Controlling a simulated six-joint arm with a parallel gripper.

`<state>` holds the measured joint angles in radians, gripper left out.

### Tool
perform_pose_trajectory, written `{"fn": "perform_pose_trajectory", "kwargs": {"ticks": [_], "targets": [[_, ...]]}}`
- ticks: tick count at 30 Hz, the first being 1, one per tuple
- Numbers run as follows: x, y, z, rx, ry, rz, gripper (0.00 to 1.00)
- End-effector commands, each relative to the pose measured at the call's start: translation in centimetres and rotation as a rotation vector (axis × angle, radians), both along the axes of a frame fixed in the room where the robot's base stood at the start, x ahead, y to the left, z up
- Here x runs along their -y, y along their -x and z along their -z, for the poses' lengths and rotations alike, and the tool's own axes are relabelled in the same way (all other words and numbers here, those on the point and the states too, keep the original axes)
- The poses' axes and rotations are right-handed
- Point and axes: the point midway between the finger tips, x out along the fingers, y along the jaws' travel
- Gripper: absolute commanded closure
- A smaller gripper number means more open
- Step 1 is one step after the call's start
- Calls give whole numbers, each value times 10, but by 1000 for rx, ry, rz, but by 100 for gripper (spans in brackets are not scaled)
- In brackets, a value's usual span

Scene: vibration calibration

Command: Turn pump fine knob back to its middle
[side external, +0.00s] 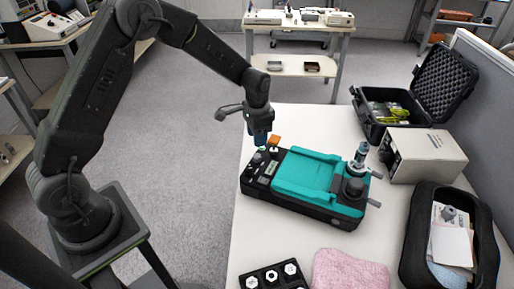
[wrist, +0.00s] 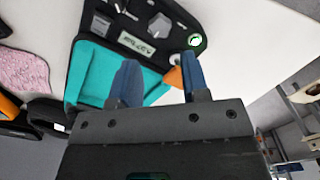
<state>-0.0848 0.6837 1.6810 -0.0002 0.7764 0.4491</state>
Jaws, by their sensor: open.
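A teal and black pump unit (side external: 305,175) lies on the white table, and its black control panel is at the left end. In the wrist view the panel (wrist: 180,15) shows a small display (wrist: 136,43), a faceted grey knob (wrist: 160,26) and a round white-and-green part (wrist: 195,41). I cannot tell for sure which control is the fine knob. My gripper (side external: 261,144) hangs just above this end, pointing down. Its blue fingers (wrist: 158,62) are apart with nothing held between them. An orange part (wrist: 173,79) shows partly between the fingers.
An upright fitting (side external: 360,155) and a dark knob (side external: 354,188) stand at the unit's right end. A white box (side external: 428,157), open black case (side external: 380,127), black pouch (side external: 409,255), pink cloth (side external: 348,272) and black fittings tray (side external: 262,281) surround it. The table's left edge is close.

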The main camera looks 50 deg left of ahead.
Motion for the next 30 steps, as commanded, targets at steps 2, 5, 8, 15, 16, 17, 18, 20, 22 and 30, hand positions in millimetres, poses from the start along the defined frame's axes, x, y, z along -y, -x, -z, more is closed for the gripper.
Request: {"fn": "perform_pose_trajectory", "kwargs": {"ticks": [2, 5, 8, 15, 16, 17, 18, 20, 22, 30], "targets": [[0, -1, -19, 5, 0, 0, 58], [0, -1, -36, 4, 0, 0, 58], [0, -1, -49, 2, 0, 0, 58], [0, 0, -61, 0, 0, 0, 58], [0, 0, -61, 0, 0, 0, 58], [0, 0, -61, 0, 0, 0, 58], [0, 0, -61, 0, 0, 0, 58], [0, 0, -61, 0, 0, 0, 58], [0, 0, -61, 0, 0, 0, 58], [6, 22, -106, 63, -4, -39, 58]]}}
